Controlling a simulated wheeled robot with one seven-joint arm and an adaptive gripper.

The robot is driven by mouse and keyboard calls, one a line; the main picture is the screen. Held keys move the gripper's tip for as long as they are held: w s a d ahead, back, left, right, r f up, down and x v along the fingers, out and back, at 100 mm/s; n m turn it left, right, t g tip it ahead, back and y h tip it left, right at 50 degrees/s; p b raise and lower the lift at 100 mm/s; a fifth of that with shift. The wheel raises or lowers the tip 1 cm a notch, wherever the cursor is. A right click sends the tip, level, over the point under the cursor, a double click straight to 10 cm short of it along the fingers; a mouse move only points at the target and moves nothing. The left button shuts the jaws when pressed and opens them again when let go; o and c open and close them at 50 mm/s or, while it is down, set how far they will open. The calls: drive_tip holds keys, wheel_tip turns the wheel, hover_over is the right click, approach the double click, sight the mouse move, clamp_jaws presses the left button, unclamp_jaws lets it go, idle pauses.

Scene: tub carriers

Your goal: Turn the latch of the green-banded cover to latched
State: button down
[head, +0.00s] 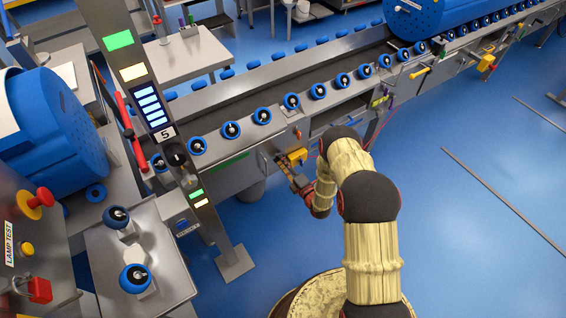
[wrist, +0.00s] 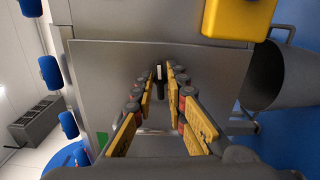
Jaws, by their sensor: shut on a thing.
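The green-banded cover is a grey metal panel (wrist: 108,75) on the side of the long machine. Its green band shows at its edge in the wrist view (wrist: 102,140) and on the machine's side in the head view (head: 228,164). The latch (wrist: 159,72) is a small dark handle with a pale tip, standing out from the panel. My gripper (wrist: 161,78) has its two fingers on either side of the latch and is shut on it. In the head view my gripper (head: 272,163) reaches the machine's side; the latch is hidden there.
A yellow box (head: 297,155) sits close to the right of my gripper, and also shows in the wrist view (wrist: 238,18). A grey cylinder (wrist: 282,75) stands beside the panel. A slanted post (head: 150,95) rises on the left. The blue floor (head: 470,220) to the right is mostly clear.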

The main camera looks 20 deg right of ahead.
drive_tip(key=shift+m, duration=0.7)
drive_tip(key=shift+d, duration=0.1)
drive_tip(key=c, duration=1.9)
unclamp_jaws()
drive_tip(key=shift+s, duration=0.1)
drive_tip(key=v, duration=1.2)
